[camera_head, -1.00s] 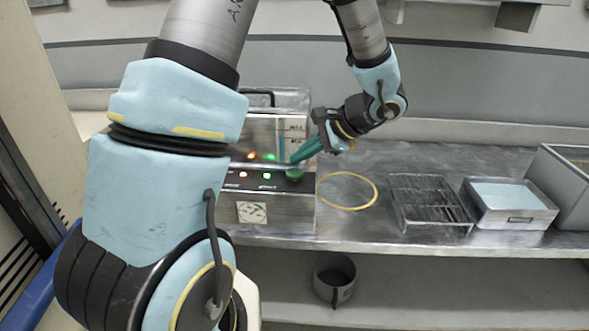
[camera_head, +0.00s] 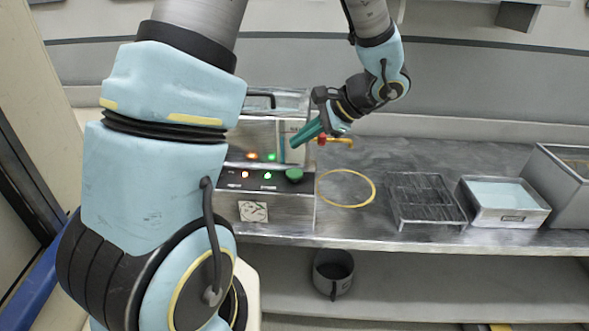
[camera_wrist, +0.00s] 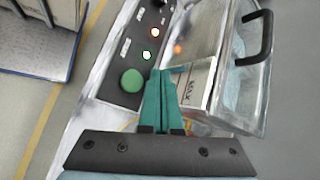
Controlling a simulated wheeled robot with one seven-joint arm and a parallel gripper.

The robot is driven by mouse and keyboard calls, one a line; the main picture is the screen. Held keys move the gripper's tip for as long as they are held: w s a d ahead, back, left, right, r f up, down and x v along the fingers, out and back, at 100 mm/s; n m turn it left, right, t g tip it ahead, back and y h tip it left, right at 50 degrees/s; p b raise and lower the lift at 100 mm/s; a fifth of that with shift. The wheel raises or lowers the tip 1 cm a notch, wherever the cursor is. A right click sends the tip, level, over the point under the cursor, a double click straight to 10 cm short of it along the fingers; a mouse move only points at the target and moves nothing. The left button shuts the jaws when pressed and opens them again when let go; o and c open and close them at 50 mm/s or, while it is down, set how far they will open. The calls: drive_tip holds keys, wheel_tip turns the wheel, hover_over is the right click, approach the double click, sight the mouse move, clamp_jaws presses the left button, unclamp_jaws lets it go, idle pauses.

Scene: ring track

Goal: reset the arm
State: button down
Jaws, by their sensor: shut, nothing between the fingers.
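My gripper (camera_head: 301,138) has teal fingers and hangs above the right end of a metal machine (camera_head: 290,212) on the bench. In the wrist view its fingers (camera_wrist: 157,75) are pressed together with nothing between them. A round green button (camera_head: 294,174) on the machine's sloped black panel lies just below the fingertips, apart from them in the head view. In the wrist view the green button (camera_wrist: 132,80) shows left of the fingertips. A clear-sided box with a black handle (camera_head: 261,98) stands behind the panel.
A yellow ring (camera_head: 346,203) is marked on the bench right of the machine. Further right are a wire rack (camera_head: 425,219), a metal tray with pale blue contents (camera_head: 504,221) and a grey bin (camera_head: 566,208). A dark mug (camera_head: 333,290) stands on the lower shelf. A red-and-yellow fitting (camera_head: 335,141) sits behind my gripper.

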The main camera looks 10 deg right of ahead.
drive_tip(key=shift+a, duration=0.1)
idle(0.3)
drive_tip(key=s+a+n+g+h, duration=0.1)
drive_tip(key=s+a+n+h, duration=0.2)
drive_tip(key=a+n, duration=0.3)
drive_tip(key=s+a+f+n+g+h, duration=0.1)
drive_tip(key=s+a+n+h, duration=0.3)
drive_tip(key=a+n, duration=0.3)
drive_tip(key=shift+s+a+n+g+h, duration=0.15)
drive_tip(key=shift+a+n+g+h, duration=0.2)
drive_tip(key=shift+a+h, duration=0.2)
